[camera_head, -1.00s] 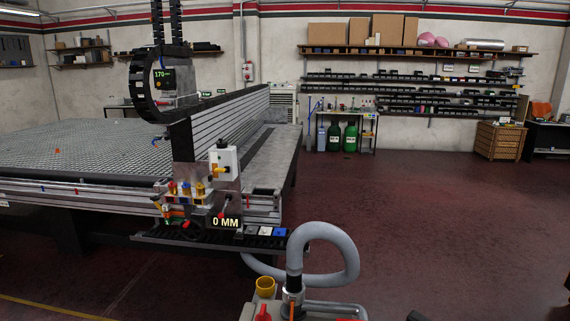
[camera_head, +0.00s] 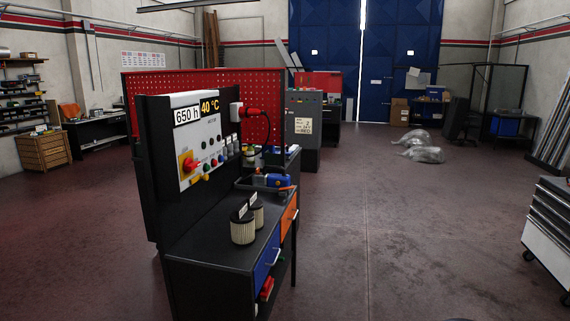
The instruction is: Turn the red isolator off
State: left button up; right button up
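A red rotary isolator handle (camera_head: 190,164) on a yellow plate sits at the left of a white control panel (camera_head: 207,150). The panel is on a black upright board above a dark workbench. Small coloured buttons and black knobs are beside the handle, and labels reading 650 h and 40 °C are above it. The handle looks turned roughly sideways, but it is too small to tell its exact position. Neither of my grippers shows in the head view.
The black bench (camera_head: 215,248) carries two filter cartridges (camera_head: 243,226) and a blue tool (camera_head: 278,181). A red plug (camera_head: 251,112) with a cable is right of the panel. A grey cabinet (camera_head: 303,130) stands behind. Floor is clear in front left and right; a tool chest (camera_head: 550,235) stands far right.

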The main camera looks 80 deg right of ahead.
aim_at(189, 165)
jog(key=z, duration=2.15)
jog(key=u, duration=0.3)
jog(key=i+l+u, duration=0.1)
jog(key=u, duration=0.25)
jog(key=i+l+u, duration=0.1)
jog(key=l+u, duration=0.3)
jog(key=i+l+u, duration=0.1)
jog(key=u, duration=0.25)
